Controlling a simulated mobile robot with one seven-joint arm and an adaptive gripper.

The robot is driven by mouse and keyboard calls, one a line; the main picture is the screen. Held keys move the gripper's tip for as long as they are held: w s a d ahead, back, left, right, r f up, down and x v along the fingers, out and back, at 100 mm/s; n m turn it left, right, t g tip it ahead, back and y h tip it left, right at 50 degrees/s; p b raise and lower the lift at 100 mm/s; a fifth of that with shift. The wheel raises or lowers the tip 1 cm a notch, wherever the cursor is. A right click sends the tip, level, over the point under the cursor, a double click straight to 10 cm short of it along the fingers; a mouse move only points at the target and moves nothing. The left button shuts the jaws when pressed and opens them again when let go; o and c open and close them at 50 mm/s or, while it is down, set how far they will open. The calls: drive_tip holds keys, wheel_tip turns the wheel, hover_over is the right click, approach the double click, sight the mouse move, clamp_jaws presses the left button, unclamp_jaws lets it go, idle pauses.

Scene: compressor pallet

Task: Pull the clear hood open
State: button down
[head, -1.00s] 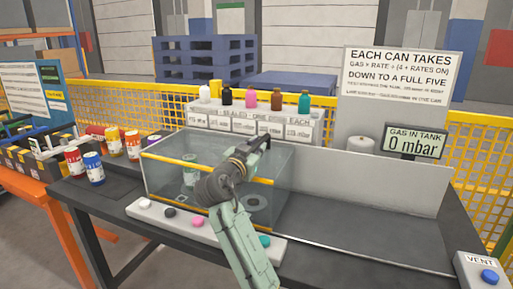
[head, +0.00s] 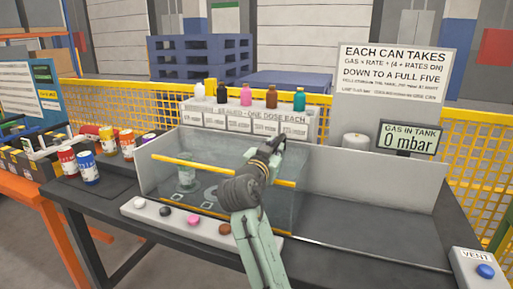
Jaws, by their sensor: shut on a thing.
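The clear hood (head: 170,178) is a see-through box with a yellow bar (head: 190,163) across its upper front. It stands on the dark bench inside a low grey wall. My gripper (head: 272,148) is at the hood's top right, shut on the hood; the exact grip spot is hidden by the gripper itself. My arm crosses in front of the hood's right part.
A strip of coloured buttons (head: 180,217) runs along the front. Behind stands a white dose rack (head: 240,122) with several bottles. A gas display (head: 409,140) reads 0 mbar. A VENT button (head: 485,270) is at far right. The bench right of the hood (head: 360,225) is clear.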

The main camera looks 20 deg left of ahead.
drive_tip(key=s+d+p, duration=0.1)
drive_tip(key=d, duration=3.6)
drive_tip(key=shift+s, duration=0.2)
drive_tip(key=shift+f, duration=0.1)
drive_tip(key=c, duration=1.8)
unclamp_jaws()
drive_tip(key=shift+o, duration=1.2)
drive_tip(key=s, duration=1.2)
drive_tip(key=shift+a, duration=0.3)
